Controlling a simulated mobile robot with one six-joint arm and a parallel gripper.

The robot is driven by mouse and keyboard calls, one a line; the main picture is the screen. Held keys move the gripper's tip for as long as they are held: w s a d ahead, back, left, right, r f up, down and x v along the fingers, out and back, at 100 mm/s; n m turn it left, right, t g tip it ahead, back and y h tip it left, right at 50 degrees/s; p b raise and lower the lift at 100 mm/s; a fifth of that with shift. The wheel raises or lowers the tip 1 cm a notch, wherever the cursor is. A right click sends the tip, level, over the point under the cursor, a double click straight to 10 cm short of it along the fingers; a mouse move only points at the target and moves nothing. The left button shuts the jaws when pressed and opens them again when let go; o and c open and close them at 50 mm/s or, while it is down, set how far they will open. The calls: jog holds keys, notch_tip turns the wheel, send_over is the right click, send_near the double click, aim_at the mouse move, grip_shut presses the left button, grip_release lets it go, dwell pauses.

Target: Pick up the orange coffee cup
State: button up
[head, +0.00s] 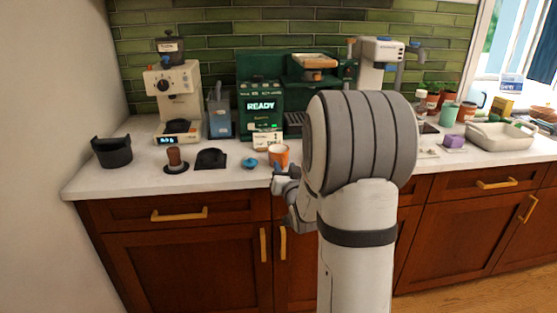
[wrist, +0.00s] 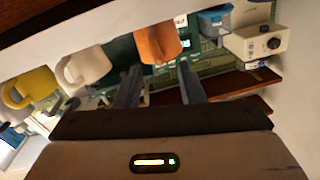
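The orange coffee cup (head: 279,155) stands on the white counter near its front edge, in front of the green espresso machine. My gripper (head: 281,172) is at the counter edge, close to the cup's near side. In the wrist view my gripper (wrist: 160,76) is open, its two fingers apart with nothing held between them. Whether a finger touches the cup cannot be told.
A white mug (wrist: 85,68) and a yellow mug (wrist: 32,85) stand beside the cup; my arm hides them in the head view. A small blue item (head: 250,163) and a black tamping stand (head: 211,158) lie left of the cup. The espresso machine (head: 262,105) stands behind.

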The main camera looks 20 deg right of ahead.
aim_at(283, 162)
jog(key=x, duration=0.4)
jog(key=shift+w, duration=0.1)
jog(key=shift+c, duration=0.3)
grip_shut()
